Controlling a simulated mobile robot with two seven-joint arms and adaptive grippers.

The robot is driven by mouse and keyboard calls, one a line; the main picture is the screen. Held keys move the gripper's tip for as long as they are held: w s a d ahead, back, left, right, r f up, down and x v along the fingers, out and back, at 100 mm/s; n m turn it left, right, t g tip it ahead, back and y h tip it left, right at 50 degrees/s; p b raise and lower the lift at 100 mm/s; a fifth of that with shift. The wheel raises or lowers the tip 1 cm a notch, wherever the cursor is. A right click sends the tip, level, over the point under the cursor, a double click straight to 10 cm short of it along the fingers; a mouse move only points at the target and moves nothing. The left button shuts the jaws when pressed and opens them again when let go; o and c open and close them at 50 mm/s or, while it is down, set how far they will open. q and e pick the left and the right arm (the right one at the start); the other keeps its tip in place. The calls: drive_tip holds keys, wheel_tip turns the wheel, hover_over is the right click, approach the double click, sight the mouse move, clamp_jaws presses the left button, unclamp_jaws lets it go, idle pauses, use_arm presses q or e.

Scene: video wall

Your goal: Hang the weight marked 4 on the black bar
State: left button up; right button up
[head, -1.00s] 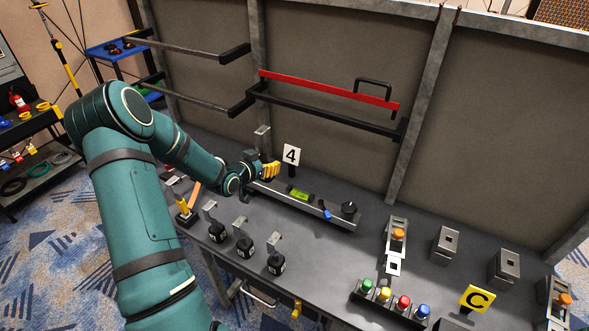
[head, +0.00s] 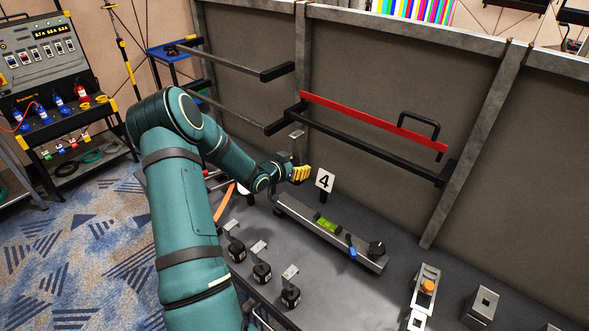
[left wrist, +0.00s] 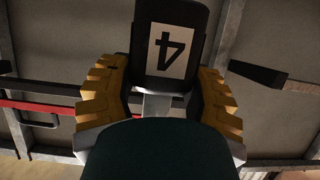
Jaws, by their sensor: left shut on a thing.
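My left gripper (head: 300,174), with yellow fingers, is shut on the weight marked 4. The black bar (head: 375,148) runs under the red bar (head: 370,120) on the wall frame. The held weight is lower than the black bar and apart from it, near its left end. My right gripper is not in view.
Grey bars with black ends (head: 278,72) jut out at left. A handle (head: 420,122) rises above the red bar.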

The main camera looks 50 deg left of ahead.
sight(296, 159)
use_arm(q)
drive_tip(key=w+r+b+x, duration=0.1)
drive_tip(key=r+b+x, duration=0.1)
drive_tip(key=x, duration=1.1)
drive_tip(key=shift+w+r, duration=0.25)
drive_tip(key=shift+r, duration=0.2)
idle(0.9)
drive_tip(key=shift+a, duration=0.15)
drive_tip(key=o, duration=1.4)
drive_tip(key=v, duration=1.2)
drive_tip(key=shift+s, duration=0.1)
drive_tip(key=shift+f, duration=0.1)
